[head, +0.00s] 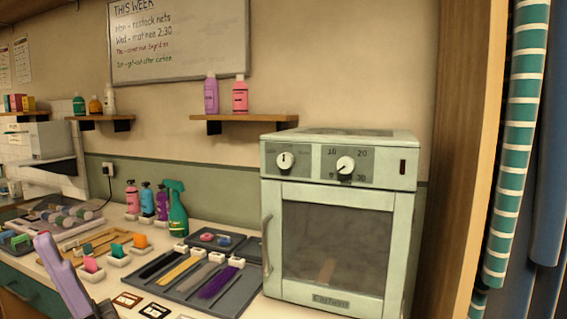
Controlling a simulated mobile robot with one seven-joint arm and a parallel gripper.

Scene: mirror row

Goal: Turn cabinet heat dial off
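The cabinet (335,235) is a pale green box with a dark glass door, standing on the counter right of centre. Its top panel carries two white dials. The left dial (285,160) has a dark pointer line that looks about upright; its markings are too small to read. The right dial (345,165) has numbers around it, 10, 20 and 30 among them; its pointer direction is unclear. I cannot tell for sure which is the heat dial. My gripper (62,275) seems to be the lavender part at the lower left, well away from the cabinet; its fingers cannot be made out.
A grey tray (220,299) with several coloured hair strands lies left of the cabinet. A green spray bottle (177,215) and smaller bottles stand behind it. A shelf (243,118) hangs above. A wooden upright (470,160) and striped cloth (515,140) are at right.

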